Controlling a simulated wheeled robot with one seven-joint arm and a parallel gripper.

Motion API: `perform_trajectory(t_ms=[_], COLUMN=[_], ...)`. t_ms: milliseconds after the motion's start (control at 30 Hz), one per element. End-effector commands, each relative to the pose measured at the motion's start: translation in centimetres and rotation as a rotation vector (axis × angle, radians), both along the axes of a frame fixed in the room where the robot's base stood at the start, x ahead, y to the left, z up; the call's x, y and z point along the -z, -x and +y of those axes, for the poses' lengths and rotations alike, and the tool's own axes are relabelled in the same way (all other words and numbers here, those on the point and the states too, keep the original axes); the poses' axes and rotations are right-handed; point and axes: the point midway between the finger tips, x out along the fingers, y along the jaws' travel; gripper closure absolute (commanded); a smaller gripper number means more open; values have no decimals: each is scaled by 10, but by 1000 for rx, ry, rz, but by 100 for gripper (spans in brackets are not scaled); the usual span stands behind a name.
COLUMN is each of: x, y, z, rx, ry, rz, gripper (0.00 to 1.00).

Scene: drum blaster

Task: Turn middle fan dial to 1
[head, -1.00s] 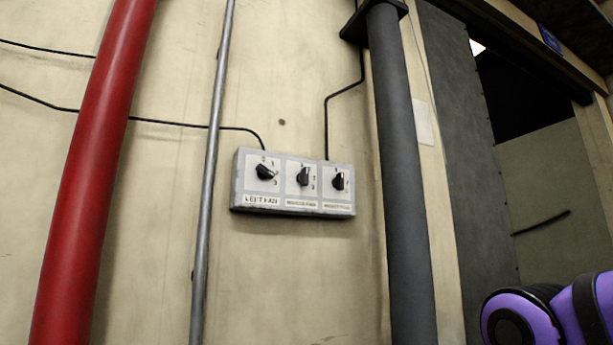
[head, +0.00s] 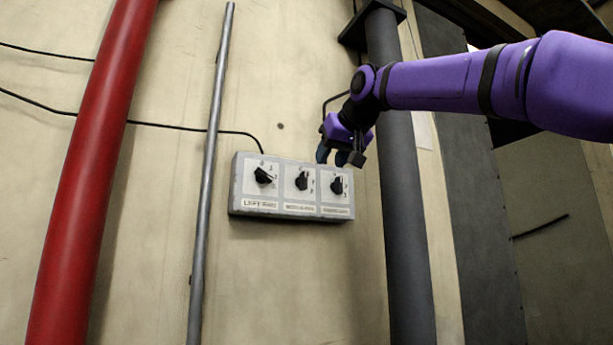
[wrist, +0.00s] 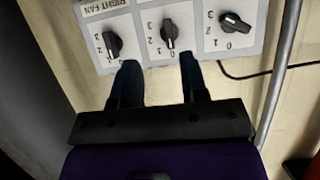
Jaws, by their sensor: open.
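A grey control box (head: 240,205) on the wall carries three black dials in a row. The middle fan dial (head: 302,181) has its grip near vertical; it also shows in the wrist view (wrist: 169,33), where the picture is upside down. I cannot clearly tell which number it points to. My gripper (head: 335,157) is at the box's upper right edge in the head view. In the wrist view my gripper (wrist: 158,64) is open and empty, its two dark fingers apart on the near side of the middle dial, not around it.
The left fan dial (head: 263,176) is turned aslant, and the right fan dial (head: 337,185) is near vertical. A thin grey pipe (head: 207,180) stands left of the box and a thick dark pipe (head: 402,230) right of it. A red pipe (head: 90,170) is farther left.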

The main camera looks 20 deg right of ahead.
Motion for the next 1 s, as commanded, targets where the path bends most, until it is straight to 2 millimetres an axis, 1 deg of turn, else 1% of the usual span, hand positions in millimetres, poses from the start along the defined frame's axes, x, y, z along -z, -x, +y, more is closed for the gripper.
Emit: perform_trajectory(t_ms=[33, 100, 233, 367, 700, 800, 900, 1000], x=[-10, -19, -25, -20, 3, 8, 12, 14], y=[-4, -7, -11, -22, -76, -88, -98, -104], z=[5, 9, 12, 13, 20, 21, 22, 23], rx=[-2, -4, -3, -3, -2, -2, -2, -2], ry=[2, 4, 4, 4, 5, 4, 5, 3], rz=[-19, -37, -50, -49, -49, -48, -49, -51], gripper=[60, 60, 60, 60, 60, 60, 60, 60])
